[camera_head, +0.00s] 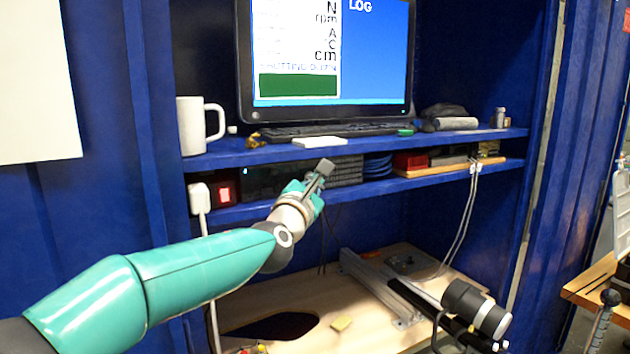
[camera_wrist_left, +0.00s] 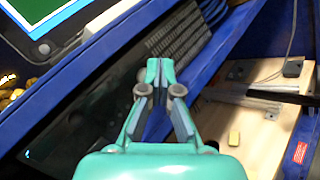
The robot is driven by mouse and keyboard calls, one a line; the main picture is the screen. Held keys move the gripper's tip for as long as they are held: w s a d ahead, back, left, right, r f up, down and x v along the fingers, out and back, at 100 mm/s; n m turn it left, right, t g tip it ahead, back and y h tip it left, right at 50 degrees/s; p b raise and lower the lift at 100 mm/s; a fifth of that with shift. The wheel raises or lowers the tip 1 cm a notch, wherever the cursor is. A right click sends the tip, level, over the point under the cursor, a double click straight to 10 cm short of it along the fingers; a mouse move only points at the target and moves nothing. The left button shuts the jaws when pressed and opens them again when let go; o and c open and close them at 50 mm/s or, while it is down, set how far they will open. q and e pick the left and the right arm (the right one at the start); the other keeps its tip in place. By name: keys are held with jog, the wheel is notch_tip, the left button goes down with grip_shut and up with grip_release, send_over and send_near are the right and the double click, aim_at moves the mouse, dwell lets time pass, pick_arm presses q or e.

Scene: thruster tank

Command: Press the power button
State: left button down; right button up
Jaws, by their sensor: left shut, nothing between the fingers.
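My left gripper (camera_head: 322,169) is shut and empty, in front of the middle shelf bay under the monitor. In the left wrist view its closed fingertips (camera_wrist_left: 159,68) are in front of a dark box (camera_wrist_left: 95,115) with a ribbed section. In the head view this dark box (camera_head: 262,181) sits in the shelf bay, with a small cyan light (camera_head: 246,171) at its left end. The light also shows in the wrist view (camera_wrist_left: 27,154). A red rocker switch (camera_head: 224,194) is left of the box. I cannot tell which part is the power button. My right gripper is not in view.
The monitor (camera_head: 376,55) shows "SHUTTING DOWN" and stands on the upper shelf (camera_head: 240,155) behind a keyboard (camera_head: 330,130). A white mug (camera_head: 192,125) stands at left. A metal profile (camera_head: 380,285) and a black-silver cylinder (camera_head: 475,308) are at the wooden bench (camera_head: 300,335).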

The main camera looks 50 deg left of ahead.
pick_arm(q)
jog(key=shift+s+d, duration=0.15)
jog(key=shift+d, duration=0.25)
jog(key=shift+s+d+p, duration=0.2)
jog(key=shift+s+d, duration=0.05)
jog(key=shift+d, duration=0.55)
jog(key=shift+s+d+p, duration=0.15)
jog(key=shift+s+d, duration=0.05)
jog(key=shift+d, duration=0.65)
jog(key=shift+s+d+p, duration=0.2)
jog(key=shift+s+d, duration=0.05)
jog(key=shift+d, duration=0.55)
